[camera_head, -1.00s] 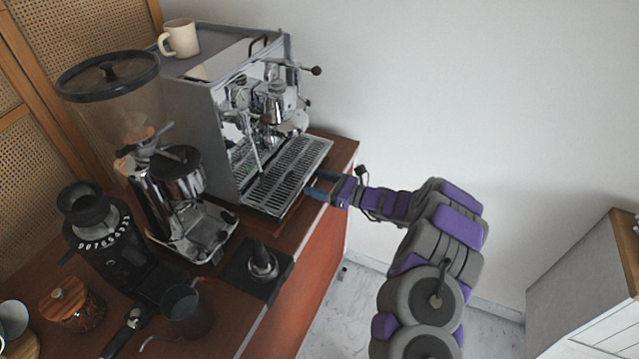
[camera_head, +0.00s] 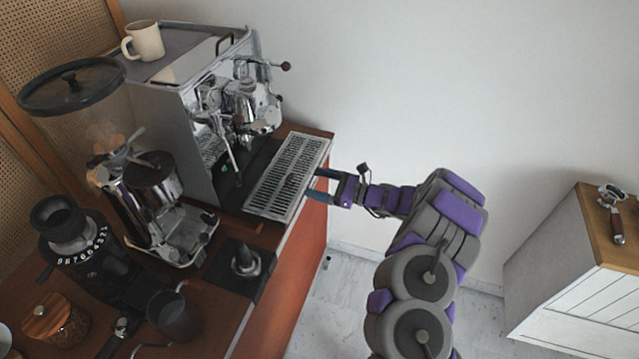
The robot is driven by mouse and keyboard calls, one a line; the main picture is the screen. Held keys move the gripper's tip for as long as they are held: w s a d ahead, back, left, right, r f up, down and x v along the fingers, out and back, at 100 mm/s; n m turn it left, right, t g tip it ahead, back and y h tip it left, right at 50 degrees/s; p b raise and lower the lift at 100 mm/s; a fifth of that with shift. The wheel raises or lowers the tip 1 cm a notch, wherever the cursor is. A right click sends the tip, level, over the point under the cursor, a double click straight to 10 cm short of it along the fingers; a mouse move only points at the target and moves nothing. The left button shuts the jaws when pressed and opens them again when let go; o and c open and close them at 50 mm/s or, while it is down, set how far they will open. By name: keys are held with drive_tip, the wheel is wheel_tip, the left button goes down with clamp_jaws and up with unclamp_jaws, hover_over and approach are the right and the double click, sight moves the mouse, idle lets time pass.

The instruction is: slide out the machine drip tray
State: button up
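The metal drip tray (camera_head: 284,197), with a slotted grille, lies low in front of the espresso machine (camera_head: 172,118). It stands partly out from the machine, and a dark gap shows between its back edge and the machine body. My gripper (camera_head: 311,185) is at the tray's right front edge, coming in from the right. Its two blue fingers are spread apart, one farther back than the other. The fingertips are at or very near the tray's edge; I cannot tell whether they touch it.
A grinder (camera_head: 150,190) and a tamper (camera_head: 245,259) on a dark mat stand left of the tray. A cream mug (camera_head: 146,41) sits on the machine. A white cabinet (camera_head: 575,265) holds a portafilter (camera_head: 614,205) at right. Open floor lies between.

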drive_tip(key=shift+s+r, duration=0.1)
drive_tip(key=p+v, duration=0.3)
drive_tip(key=v, duration=1.4)
drive_tip(key=shift+d, duration=0.25)
